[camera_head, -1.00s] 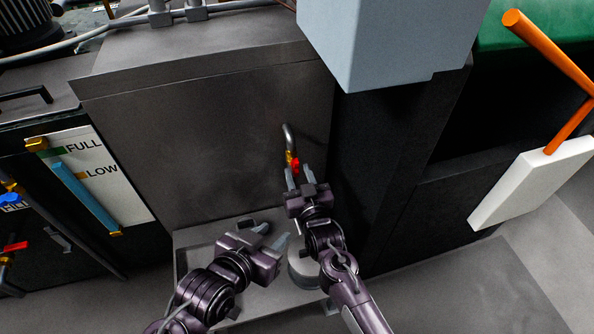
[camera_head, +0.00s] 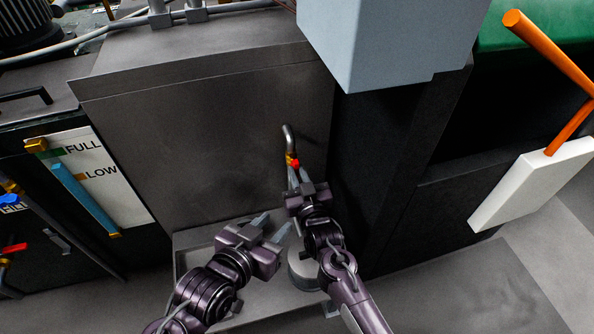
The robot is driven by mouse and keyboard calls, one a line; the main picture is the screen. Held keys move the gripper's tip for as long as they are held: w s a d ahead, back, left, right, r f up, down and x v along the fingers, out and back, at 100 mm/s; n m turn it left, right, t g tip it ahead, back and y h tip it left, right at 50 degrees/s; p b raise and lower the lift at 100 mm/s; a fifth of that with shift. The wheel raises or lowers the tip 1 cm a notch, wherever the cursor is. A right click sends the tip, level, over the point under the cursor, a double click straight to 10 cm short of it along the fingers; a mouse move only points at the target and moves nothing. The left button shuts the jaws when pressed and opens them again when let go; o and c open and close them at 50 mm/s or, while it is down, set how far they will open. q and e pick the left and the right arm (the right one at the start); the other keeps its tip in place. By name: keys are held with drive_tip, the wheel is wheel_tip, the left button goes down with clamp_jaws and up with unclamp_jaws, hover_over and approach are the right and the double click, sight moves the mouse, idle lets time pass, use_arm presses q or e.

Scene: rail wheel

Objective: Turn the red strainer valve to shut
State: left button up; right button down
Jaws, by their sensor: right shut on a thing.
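The red strainer valve (camera_head: 295,163) is a small red handle on a brass fitting (camera_head: 289,157), below a bent grey pipe (camera_head: 288,136) on the dark cabinet front. My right gripper (camera_head: 295,178) is at the valve from below, its fingers shut on the red handle. The fingers hide part of the handle, so its exact angle is hard to tell. My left gripper (camera_head: 271,227) is open and empty, lower and to the left, above a grey tray (camera_head: 190,247).
A round grey container (camera_head: 303,272) stands in the tray, partly behind my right arm. A light grey box (camera_head: 390,45) overhangs at upper right. A FULL/LOW gauge panel (camera_head: 105,175) is at left. A white block with an orange bar (camera_head: 530,185) is at right.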

drive_tip(key=m+p, duration=0.1)
drive_tip(key=m, duration=0.2)
drive_tip(key=shift+a+f+m, duration=0.1)
drive_tip(key=shift+m, duration=0.7)
